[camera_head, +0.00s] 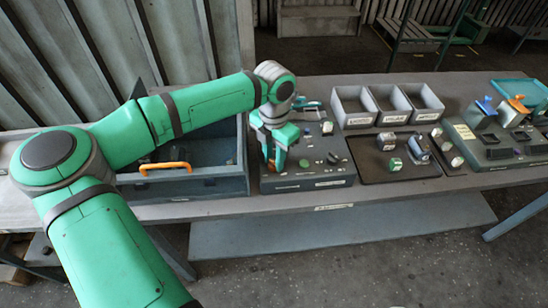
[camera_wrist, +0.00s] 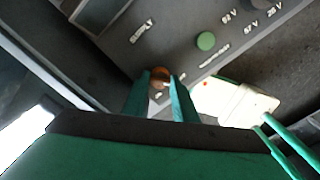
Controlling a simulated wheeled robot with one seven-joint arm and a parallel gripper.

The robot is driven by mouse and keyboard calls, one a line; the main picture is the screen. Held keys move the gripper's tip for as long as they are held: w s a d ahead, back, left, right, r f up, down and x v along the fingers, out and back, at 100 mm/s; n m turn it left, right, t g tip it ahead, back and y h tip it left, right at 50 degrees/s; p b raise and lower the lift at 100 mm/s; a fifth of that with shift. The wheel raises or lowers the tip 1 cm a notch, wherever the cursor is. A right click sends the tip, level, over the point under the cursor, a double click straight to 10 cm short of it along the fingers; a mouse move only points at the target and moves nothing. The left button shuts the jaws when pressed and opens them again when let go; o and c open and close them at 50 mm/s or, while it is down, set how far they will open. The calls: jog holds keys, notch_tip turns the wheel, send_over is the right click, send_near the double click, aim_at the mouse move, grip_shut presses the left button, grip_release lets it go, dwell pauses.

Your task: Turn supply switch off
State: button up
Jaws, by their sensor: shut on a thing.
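The dark control box (camera_head: 315,172) stands on the bench with several knobs, buttons and sockets on its top. My gripper (camera_head: 274,163) points down over its left part. In the wrist view, my gripper (camera_wrist: 163,84) has its two green fingers on either side of a small brown-orange knob (camera_wrist: 159,73), shut on it. The word SUPPLY (camera_wrist: 142,31) is printed on the panel a little way from this knob, which I take for the supply switch. Its turned position cannot be told, as the fingers partly hide it. A green button (camera_wrist: 206,41) sits to the right.
An open grey toolbox (camera_head: 205,185) with an orange handle (camera_head: 165,167) is left of the box. Grey labelled bins (camera_head: 353,106), a dark tray (camera_head: 375,165) with small parts, and another device (camera_head: 500,146) are to the right. A pale block (camera_wrist: 235,103) is near the fingers.

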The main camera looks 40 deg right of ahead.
aim_at(274, 161)
jog(key=shift+n, duration=0.5)
jog(key=o, duration=1)
jog(key=shift+o, duration=0.2)
jog(key=shift+r, duration=0.1)
notch_tip(274, 161, up, 11)
